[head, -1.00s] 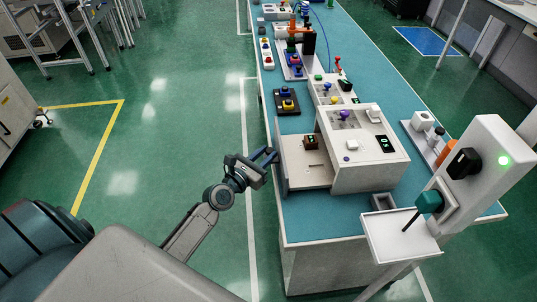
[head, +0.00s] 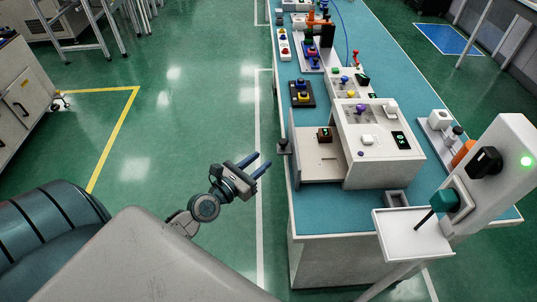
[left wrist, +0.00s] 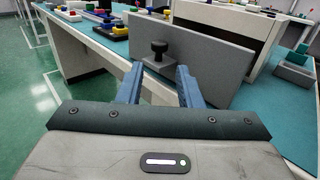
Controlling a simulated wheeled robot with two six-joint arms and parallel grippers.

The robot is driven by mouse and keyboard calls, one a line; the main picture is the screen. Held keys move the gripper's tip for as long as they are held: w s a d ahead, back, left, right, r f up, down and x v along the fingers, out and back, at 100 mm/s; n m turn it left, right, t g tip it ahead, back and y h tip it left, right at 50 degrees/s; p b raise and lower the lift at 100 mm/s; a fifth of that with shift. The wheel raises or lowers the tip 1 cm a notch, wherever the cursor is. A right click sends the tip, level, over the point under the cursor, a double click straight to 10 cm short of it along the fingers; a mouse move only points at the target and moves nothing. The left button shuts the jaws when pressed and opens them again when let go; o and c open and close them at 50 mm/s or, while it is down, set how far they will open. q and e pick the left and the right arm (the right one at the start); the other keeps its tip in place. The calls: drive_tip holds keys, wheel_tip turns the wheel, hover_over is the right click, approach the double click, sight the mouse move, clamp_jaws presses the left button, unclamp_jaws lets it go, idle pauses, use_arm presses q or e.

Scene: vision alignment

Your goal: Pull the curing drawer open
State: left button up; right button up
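The curing drawer (head: 313,171) stands pulled out from the left side of the white curing box (head: 378,165) on the bench. Its grey front panel faces left and carries a dark knob (head: 283,146). The panel (left wrist: 205,58) and knob (left wrist: 159,49) also show in the left wrist view. A small brown block with a green mark (head: 325,134) sits in the drawer. My left gripper (head: 263,164) is open and empty, left of and apart from the knob. In the left wrist view its two blue fingers (left wrist: 158,82) point toward the knob. My right gripper is not in view.
The teal bench (head: 305,218) holds several coloured fixtures toward the back. A white post with a green light and tray (head: 412,236) stands at the right front. The green floor left of the bench is clear.

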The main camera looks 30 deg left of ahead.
use_arm(q)
drive_tip(key=shift+s+a, duration=0.2)
drive_tip(key=shift+s, duration=0.8)
drive_tip(key=s+a+f+m+g+y, duration=0.1)
drive_tip(key=s+a+f+m+g, duration=0.3)
drive_tip(key=f, duration=0.7)
drive_tip(key=s+f+m+g+y, duration=0.15)
drive_tip(key=f+m, duration=0.45)
drive_tip(key=f, duration=0.6)
drive_tip(key=s+a+f+m+g+y, duration=0.1)
drive_tip(key=s+a+f+m+g, duration=0.3)
drive_tip(key=f, duration=0.7)
drive_tip(key=s+d+f+m+g, duration=0.3)
drive_tip(key=s+f+m, duration=0.7)
drive_tip(key=s, duration=0.4)
drive_tip(key=s+d+f+m+g, duration=0.4)
drive_tip(key=s+d+f+m, duration=0.1)
drive_tip(key=s+f+m, duration=0.5)
drive_tip(key=s+f, duration=0.2)
drive_tip(key=s, duration=0.2)
drive_tip(key=shift+s+d+f+y, duration=0.15)
drive_tip(key=shift+s+f+y, duration=0.1)
drive_tip(key=shift+s+y, duration=0.1)
